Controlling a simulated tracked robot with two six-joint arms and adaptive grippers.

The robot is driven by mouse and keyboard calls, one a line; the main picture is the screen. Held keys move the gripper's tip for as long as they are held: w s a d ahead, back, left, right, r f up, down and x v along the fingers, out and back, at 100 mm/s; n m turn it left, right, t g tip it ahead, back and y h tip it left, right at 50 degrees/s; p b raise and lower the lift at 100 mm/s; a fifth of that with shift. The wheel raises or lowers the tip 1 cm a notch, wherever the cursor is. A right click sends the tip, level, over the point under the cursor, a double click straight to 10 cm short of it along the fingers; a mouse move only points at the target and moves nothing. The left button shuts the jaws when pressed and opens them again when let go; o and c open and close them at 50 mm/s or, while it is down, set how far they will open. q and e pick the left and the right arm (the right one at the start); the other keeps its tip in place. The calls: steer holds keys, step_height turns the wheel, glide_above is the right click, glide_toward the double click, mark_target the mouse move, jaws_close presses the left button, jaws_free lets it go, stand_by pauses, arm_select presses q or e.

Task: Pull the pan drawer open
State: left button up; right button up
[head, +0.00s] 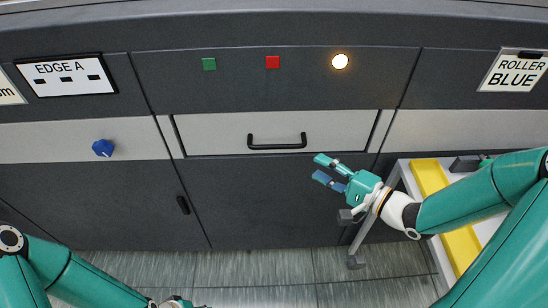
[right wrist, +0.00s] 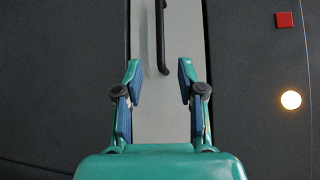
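The pan drawer (head: 220,131) has a light grey front in the middle of the dark machine and looks shut. Its black bar handle (head: 277,142) runs sideways across the front. My right gripper (head: 322,168) is open and empty, just below and to the right of the handle. In the right wrist view the handle (right wrist: 161,40) lies ahead of the gripper (right wrist: 158,70), beyond the two parted fingertips and not between them. My left gripper (head: 176,302) barely shows at the bottom edge, and its fingers are out of sight.
A cart (head: 400,171) with a yellow tray (head: 462,245) stands at the right, beside my right arm. Above the drawer are a green button (head: 209,64), a red button (head: 272,62) and a lit lamp (head: 340,61). A blue knob (head: 103,148) is at the left. The floor before the drawer is clear.

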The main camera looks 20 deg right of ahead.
mark_target(279, 146)
steer(key=p+x, duration=0.1)
steer(key=x, duration=1.3)
jaws_close()
